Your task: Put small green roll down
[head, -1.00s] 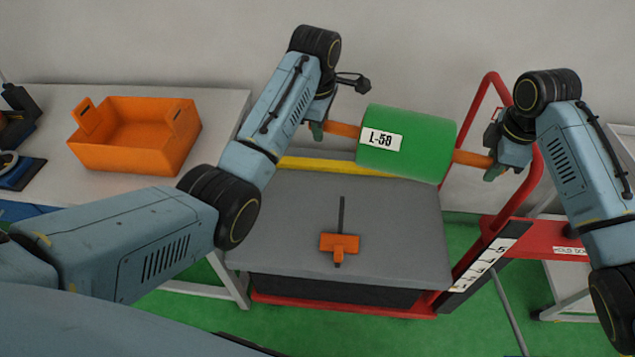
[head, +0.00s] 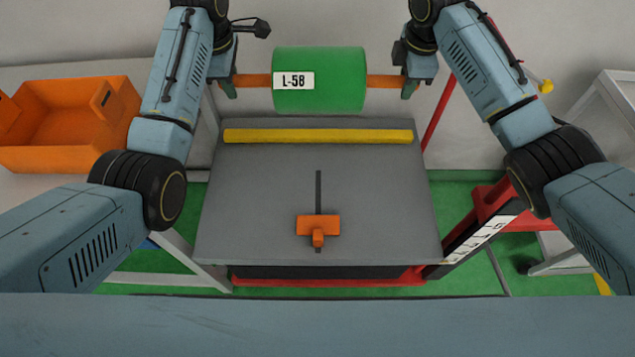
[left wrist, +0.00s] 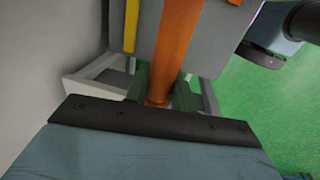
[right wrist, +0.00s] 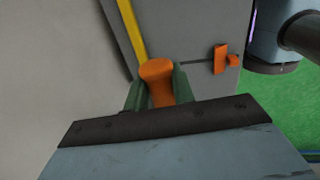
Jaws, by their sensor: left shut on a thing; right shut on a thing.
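The small green roll (head: 340,85) has a white label reading L-58 and an orange core stub at each end. It hangs level above the far edge of a grey table top (head: 260,200). My left gripper (head: 232,82) is shut on the left stub, which also shows in the left wrist view (left wrist: 172,50). My right gripper (head: 407,85) is shut on the right stub, whose end shows in the right wrist view (right wrist: 157,70). The green body is out of both wrist views. I cannot tell the exact height of the roll above the table.
A yellow bar (head: 318,136) runs along the table's far side. An orange clamp (head: 318,227) sits in a slot nearer me. An orange bin (head: 70,130) stands on a table at left. A red frame (head: 490,205) stands at right. A wall is behind.

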